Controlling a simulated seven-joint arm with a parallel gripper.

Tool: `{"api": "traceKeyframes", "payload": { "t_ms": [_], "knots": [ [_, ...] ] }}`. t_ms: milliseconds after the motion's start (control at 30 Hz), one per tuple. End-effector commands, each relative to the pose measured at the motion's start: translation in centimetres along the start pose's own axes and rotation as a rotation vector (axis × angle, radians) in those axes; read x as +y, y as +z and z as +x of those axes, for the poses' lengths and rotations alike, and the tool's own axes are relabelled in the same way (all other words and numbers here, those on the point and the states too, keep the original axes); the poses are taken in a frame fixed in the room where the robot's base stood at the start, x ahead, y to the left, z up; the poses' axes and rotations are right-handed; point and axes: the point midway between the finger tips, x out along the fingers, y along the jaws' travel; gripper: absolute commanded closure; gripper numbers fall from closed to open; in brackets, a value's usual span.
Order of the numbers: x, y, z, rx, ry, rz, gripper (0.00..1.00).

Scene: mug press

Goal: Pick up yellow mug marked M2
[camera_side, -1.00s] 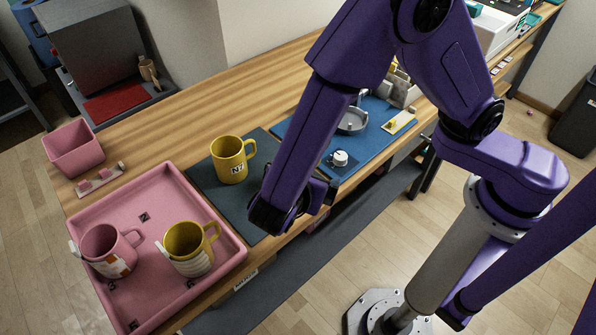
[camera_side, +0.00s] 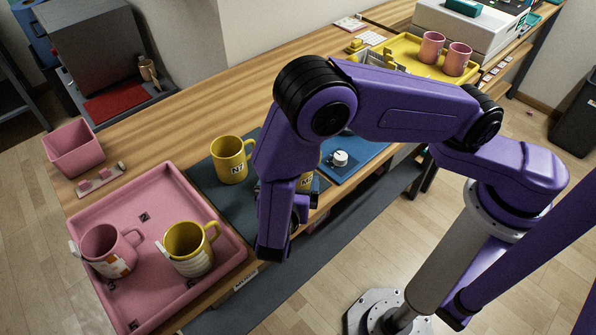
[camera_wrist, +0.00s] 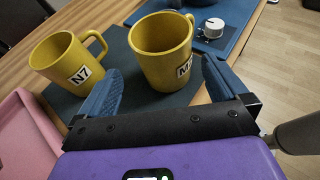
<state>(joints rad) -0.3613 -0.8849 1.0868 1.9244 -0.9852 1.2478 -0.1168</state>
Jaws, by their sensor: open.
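The yellow mug marked M (camera_wrist: 160,55) stands upright on the dark mat, its label's second character cut off by my right finger in the wrist view. In the side view a sliver of this mug (camera_side: 307,180) shows behind my arm; the rest is hidden. My gripper (camera_wrist: 162,70) is open, with one blue finger on each side of the mug's lower part in the wrist view. I cannot tell whether the fingers touch it. In the side view the fingers are mostly hidden by my wrist.
A yellow mug marked N7 (camera_side: 229,160) stands close by on the mat, left of my gripper; it also shows in the wrist view (camera_wrist: 68,62). A pink tray (camera_side: 160,185) holds a pink mug and a yellow mug. A white knob (camera_side: 340,158) sits on the blue mat.

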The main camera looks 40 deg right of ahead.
Motion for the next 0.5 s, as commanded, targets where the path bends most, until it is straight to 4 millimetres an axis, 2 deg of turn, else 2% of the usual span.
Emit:
{"api": "traceKeyframes", "payload": {
  "t_ms": [100, 367, 500],
  "knots": [
    [-0.1, 0.0, 1.8, -0.002, -0.003, -0.002, 0.00],
    [-0.2, 0.0, 3.4, -0.001, -0.001, -0.002, 0.00],
    [-0.5, 0.0, 5.3, -0.002, -0.003, -0.002, 0.00]
  ]
}}
